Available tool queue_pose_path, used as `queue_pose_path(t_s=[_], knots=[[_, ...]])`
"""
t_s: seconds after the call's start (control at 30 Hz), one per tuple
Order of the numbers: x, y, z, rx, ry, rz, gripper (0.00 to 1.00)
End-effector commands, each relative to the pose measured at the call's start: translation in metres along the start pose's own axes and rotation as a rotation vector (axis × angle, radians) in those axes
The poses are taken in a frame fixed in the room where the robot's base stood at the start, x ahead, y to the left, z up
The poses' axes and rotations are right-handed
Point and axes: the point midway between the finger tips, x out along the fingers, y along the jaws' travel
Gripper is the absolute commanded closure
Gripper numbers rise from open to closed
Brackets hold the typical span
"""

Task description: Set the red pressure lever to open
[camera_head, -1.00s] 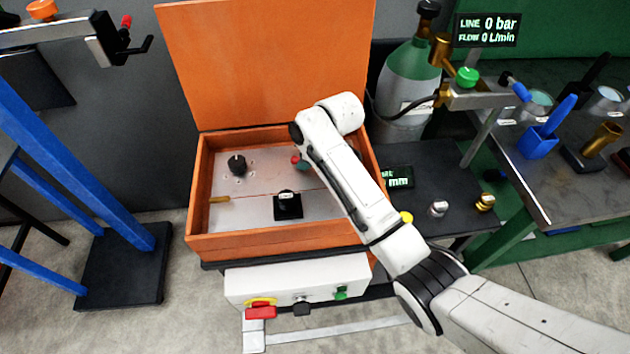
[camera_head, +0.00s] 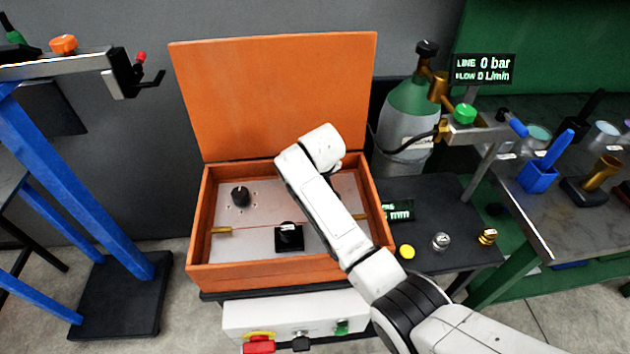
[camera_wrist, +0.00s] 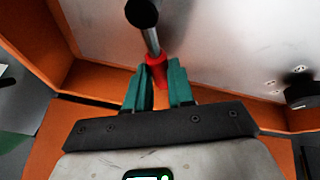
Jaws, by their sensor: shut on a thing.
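In the wrist view, a lever with a red grip (camera_wrist: 156,72) on a grey metal shaft reaches down from a dark round hub, inside the orange box. My gripper (camera_wrist: 159,88) has its two teal fingers on either side of the red grip and is shut on it. In the head view, my white arm reaches over the open orange box (camera_head: 205,225) and hides the lever and my gripper's fingers. The lever's position marks cannot be seen.
The box's metal panel (camera_head: 270,192) carries a black knob (camera_head: 241,196) and a black block (camera_head: 289,238). The raised lid (camera_head: 275,95) stands behind. A gas cylinder (camera_head: 412,105) and a small dark table (camera_head: 440,195) stand to the right, a blue frame (camera_head: 75,180) to the left.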

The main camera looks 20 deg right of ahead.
Motion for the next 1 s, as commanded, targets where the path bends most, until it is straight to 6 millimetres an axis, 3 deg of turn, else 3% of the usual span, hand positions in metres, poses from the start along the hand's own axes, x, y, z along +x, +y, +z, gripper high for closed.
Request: queue_pose_path(t_s=[0.67,0.7,1.0], knots=[[0.0009,0.0045,0.0006,0.064,-0.015,0.025,1.0],[0.0009,0.0045,0.0006,0.064,-0.015,0.025,0.76],[0.001,0.0043,0.0006,0.062,-0.015,0.025,0.52]])
